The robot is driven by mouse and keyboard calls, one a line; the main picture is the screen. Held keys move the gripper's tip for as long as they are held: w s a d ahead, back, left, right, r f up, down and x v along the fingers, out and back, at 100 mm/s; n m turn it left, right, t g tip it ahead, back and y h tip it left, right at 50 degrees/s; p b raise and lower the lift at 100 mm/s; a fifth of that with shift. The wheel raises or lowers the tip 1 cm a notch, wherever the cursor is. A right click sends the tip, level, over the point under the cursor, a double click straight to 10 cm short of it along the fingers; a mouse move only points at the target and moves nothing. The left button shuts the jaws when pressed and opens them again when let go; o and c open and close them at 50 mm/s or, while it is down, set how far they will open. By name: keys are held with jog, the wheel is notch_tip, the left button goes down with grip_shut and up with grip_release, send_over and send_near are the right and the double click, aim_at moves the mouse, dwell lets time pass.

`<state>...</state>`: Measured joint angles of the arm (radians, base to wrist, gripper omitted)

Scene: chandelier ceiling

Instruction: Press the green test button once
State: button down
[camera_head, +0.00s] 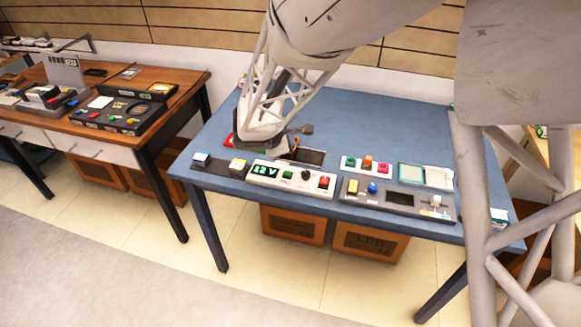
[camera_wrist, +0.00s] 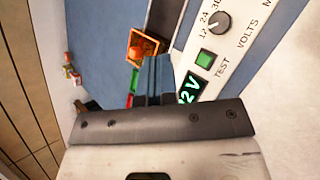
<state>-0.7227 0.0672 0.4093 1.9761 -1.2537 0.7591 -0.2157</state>
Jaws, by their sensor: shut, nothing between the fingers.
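The green test button (camera_head: 287,174) is a small square on a white meter panel (camera_head: 262,180), between the lit green "12V" display (camera_head: 264,170) and a black knob (camera_head: 305,175). In the wrist view the green button (camera_wrist: 205,58) sits beside the word TEST, clear of the fingers. My gripper (camera_wrist: 155,65) is shut and empty, its dark fingers to the left of the button in that view and apart from it. In the head view my arm's end is over the table behind the panel; the fingertips are hard to make out there.
The panel stands near the front edge of a blue table (camera_head: 395,125). A red switch (camera_head: 323,182) is at the panel's right end. A grey box (camera_head: 400,200) with a blue button stands to the right. A white strip (camera_head: 366,164) with coloured buttons is behind. An orange tray (camera_wrist: 146,46) shows in the wrist view.

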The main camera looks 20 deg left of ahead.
aim_at(288, 174)
jog(key=shift+f, duration=0.1)
jog(key=shift+f, duration=4.3)
jog(key=shift+f, duration=0.95)
jog(key=shift+r, duration=0.15)
dwell(0.4)
jog(key=shift+r, duration=0.8)
jog(key=shift+r, duration=0.1)
jog(key=shift+r, duration=2.4)
